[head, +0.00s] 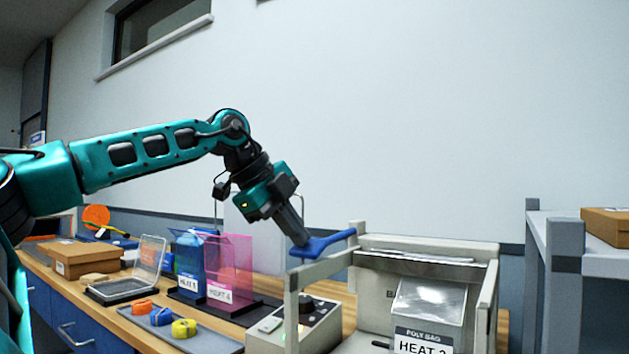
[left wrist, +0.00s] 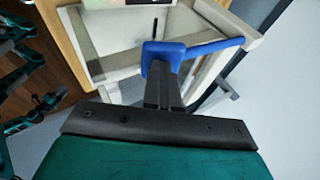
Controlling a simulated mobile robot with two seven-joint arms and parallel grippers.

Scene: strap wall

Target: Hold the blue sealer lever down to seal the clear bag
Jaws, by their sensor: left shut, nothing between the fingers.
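The blue sealer lever (head: 325,243) is at the upper left of the sealer (head: 424,246), which has a light frame. My left gripper (head: 303,240) is shut with its fingertips at the lever's left end, pointing down. In the left wrist view the shut fingers (left wrist: 164,85) meet the blue lever (left wrist: 195,47); I cannot tell how firmly they touch. The clear bag (head: 430,297) sits at the sealer's front, behind a label reading "POLY BAG HEAT 2". My right gripper does not show.
A control box with knobs (head: 306,322) stands left of the sealer. Tape rolls (head: 184,328), a clear lidded box (head: 130,285), blue and pink holders (head: 230,270) and a cardboard box (head: 84,259) occupy the wooden bench. A grey shelf (head: 565,262) stands at right.

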